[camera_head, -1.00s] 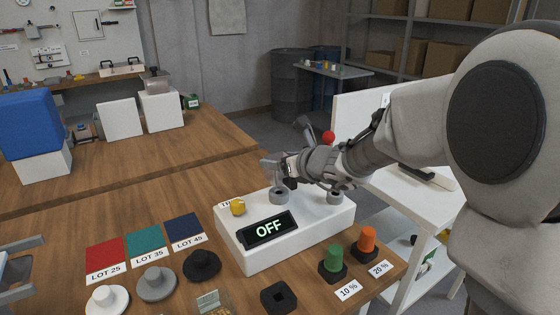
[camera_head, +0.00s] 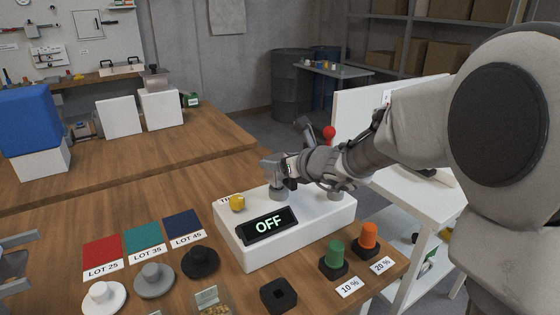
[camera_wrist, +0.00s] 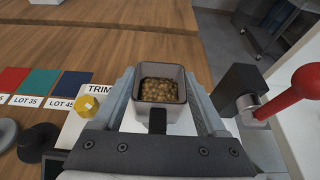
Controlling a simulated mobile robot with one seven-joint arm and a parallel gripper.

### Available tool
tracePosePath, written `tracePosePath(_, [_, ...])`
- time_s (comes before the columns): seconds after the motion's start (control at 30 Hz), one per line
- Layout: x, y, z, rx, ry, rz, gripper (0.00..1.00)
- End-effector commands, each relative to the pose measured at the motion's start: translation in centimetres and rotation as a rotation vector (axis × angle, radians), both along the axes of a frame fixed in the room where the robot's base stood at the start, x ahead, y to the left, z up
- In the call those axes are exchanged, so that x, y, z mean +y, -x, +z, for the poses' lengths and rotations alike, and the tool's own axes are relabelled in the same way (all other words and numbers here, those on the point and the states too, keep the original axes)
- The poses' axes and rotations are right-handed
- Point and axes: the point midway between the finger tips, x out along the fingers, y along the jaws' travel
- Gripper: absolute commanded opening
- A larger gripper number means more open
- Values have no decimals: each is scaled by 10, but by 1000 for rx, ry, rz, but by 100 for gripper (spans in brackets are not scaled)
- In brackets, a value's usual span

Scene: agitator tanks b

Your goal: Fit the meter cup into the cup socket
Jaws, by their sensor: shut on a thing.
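My gripper (camera_head: 277,170) is shut on the meter cup. In the head view my gripper is low over the back of the white machine box (camera_head: 315,228), just above a grey round fitting (camera_head: 277,194). The gripper hides most of the cup there. I cannot tell whether the cup touches this fitting or whether the fitting is the cup socket. A second grey fitting (camera_head: 334,194) is to the right, partly behind my arm.
The box carries a yellow knob (camera_head: 237,202) and an OFF display (camera_head: 267,225). A red-balled lever (camera_wrist: 303,83) is right of the gripper. Green (camera_head: 335,254) and orange (camera_head: 369,236) pegs, an open black block (camera_head: 279,294) and round weights (camera_head: 154,280) stand in front.

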Motion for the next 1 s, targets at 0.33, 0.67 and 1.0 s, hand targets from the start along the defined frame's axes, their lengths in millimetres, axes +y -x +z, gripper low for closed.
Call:
tracePosePath(0.33, [0,0,-9,-2,0,0,7])
tracePosePath(0.67, [0,0,-16,-2,0,0,7])
tracePosePath(1.0, [0,0,-17,-1,0,0,100])
